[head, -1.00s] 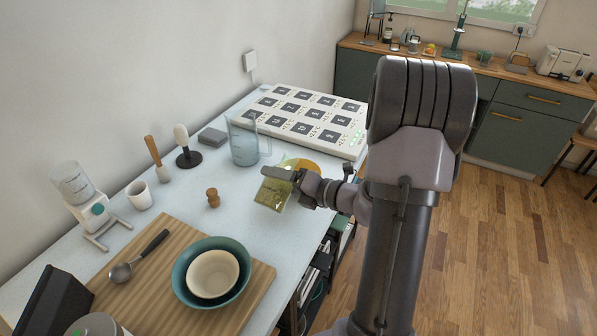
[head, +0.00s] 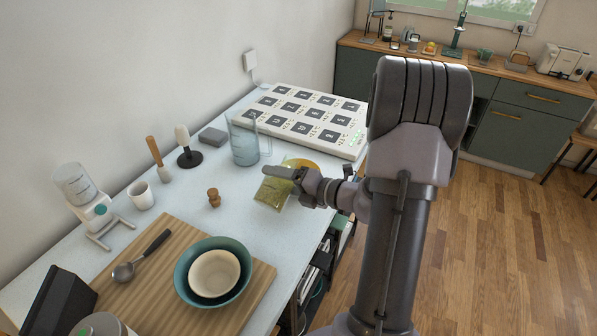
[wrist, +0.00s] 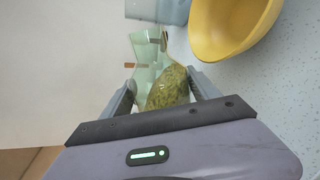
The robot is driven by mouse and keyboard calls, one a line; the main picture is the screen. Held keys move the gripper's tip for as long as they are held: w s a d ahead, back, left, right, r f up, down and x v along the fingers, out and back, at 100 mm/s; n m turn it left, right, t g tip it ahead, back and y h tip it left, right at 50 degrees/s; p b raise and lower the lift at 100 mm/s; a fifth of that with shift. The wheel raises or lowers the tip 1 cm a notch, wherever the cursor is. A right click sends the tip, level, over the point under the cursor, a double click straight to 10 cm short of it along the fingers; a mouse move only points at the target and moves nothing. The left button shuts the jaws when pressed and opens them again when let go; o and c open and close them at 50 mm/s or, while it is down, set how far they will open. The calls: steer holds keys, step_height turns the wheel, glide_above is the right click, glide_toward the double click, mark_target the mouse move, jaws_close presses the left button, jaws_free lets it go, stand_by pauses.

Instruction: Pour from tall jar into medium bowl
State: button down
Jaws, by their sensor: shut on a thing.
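My gripper (wrist: 163,90) is shut on a clear jar with green bits inside (wrist: 168,86). In the head view the jar (head: 271,194) looks tilted and hangs at the gripper's tip, over or just above the table. A yellow bowl (wrist: 232,28) is right beside the jar in the wrist view; in the head view it shows partly behind my gripper (head: 304,164). A cream bowl (head: 214,272) sits inside a larger teal bowl (head: 241,289) on a wooden board. I cannot tell which bowl is the medium one. The contents appear to be within the jar.
A clear measuring jug (head: 243,147) stands behind the jar. A white panel with dark squares (head: 320,110) lies at the back. The table's right edge is close to my arm.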

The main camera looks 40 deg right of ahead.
steer(key=shift+w+d+r+m+g+y+p, duration=0.2)
steer(key=shift+d+r+m+p, duration=0.2)
steer(key=shift+p, duration=0.9)
steer(key=shift+w+d+r+m+g+y+p, duration=0.1)
steer(key=shift+d+r+m+y+p, duration=0.2)
steer(key=shift+p, duration=0.95)
steer(key=shift+w+d+f+m+y+p, duration=0.2)
steer(key=shift+m+p, duration=0.5)
steer(key=shift+p, duration=0.55)
steer(key=shift+s+d+f+m+y+p, duration=0.1)
steer(key=shift+f+m+y+p, duration=0.15)
steer(key=shift+m+p, duration=0.75)
steer(key=shift+w+d+r+m+y+p, duration=0.15)
steer(key=shift+d+r+m+y+p, duration=0.25)
steer(key=shift+p, duration=1.5)
stand_by(1.3)
